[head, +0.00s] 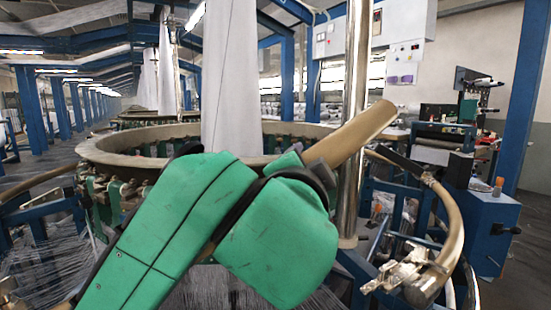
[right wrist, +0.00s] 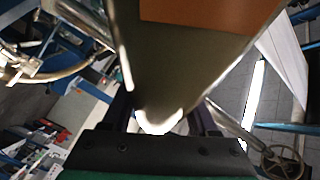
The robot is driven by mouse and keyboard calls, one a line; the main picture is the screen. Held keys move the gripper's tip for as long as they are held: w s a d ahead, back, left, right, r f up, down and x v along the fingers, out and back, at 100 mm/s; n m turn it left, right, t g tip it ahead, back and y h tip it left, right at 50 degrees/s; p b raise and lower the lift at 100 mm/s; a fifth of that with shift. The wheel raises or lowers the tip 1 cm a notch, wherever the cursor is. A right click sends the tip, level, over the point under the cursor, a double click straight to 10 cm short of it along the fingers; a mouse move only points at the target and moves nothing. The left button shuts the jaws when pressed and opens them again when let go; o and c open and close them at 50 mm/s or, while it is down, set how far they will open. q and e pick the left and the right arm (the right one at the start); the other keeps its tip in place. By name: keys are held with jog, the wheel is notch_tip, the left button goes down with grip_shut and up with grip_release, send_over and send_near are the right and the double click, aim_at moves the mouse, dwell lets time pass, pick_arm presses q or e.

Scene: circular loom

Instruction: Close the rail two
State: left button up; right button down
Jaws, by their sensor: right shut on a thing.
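The circular loom's broad tan ring (head: 110,150) stands in the middle of the head view. A straight-looking tan rail piece (head: 368,128) sticks out up and right from behind my green arm. The gripper is shut on this rail. In the head view my green arm hides the gripper and most of the held rail. My left gripper is in neither view.
A curved tan rail (head: 453,230) with a metal clamp (head: 398,275) is at the right. A shiny upright post (head: 354,100) stands close to the held rail. White fabric (head: 230,80) rises from the loom. A blue machine (head: 485,220) stands at far right.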

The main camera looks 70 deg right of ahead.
jog(key=shift+s+d+f+b, duration=0.1)
jog(key=shift+s+f+b, duration=0.5)
jog(key=shift+f, duration=0.45)
jog(key=shift+c, duration=0.9)
grip_release()
